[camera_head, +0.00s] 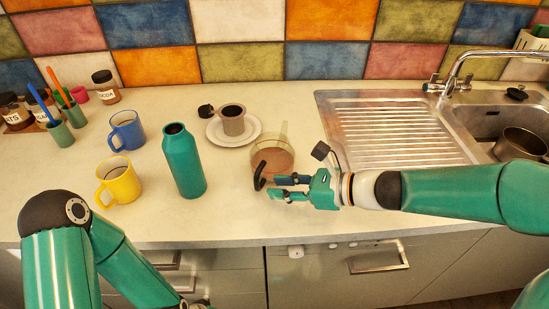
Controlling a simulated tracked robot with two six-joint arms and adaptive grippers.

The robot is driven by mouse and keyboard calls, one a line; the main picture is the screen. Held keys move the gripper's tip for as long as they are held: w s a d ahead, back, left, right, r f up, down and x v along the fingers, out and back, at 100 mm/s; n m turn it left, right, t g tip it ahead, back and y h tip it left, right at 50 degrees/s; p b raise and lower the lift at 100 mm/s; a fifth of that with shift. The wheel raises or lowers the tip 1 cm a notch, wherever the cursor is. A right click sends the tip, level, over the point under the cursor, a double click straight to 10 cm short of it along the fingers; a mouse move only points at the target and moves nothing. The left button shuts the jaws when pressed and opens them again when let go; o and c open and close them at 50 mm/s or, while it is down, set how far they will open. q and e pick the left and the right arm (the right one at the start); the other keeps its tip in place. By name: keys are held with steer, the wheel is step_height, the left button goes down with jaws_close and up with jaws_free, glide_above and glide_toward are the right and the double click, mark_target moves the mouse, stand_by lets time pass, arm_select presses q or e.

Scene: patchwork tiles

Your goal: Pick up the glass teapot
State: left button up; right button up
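The glass teapot (278,160) stands on the counter right of the middle bottle, with brown liquid inside. Its black handle (259,177) is turned towards the front left. My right gripper (272,188) reaches in from the right, in front of the teapot, with its fingers pointing left. The two fingers are apart with a gap between them, and the tips look just right of the handle. Whether they touch it I cannot tell. The gripper hides the teapot's lower right part.
A teal bottle (184,161) stands left of the teapot. A cup (233,121) on a white saucer (215,133) is behind it. Yellow (120,182) and blue (127,131) mugs stand further left. The sink drainer (390,130) is at right. The counter's front edge is close.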

mark_target(257, 182)
steer(key=shift+x, duration=3.3)
steer(key=shift+r, duration=0.15)
jaws_close()
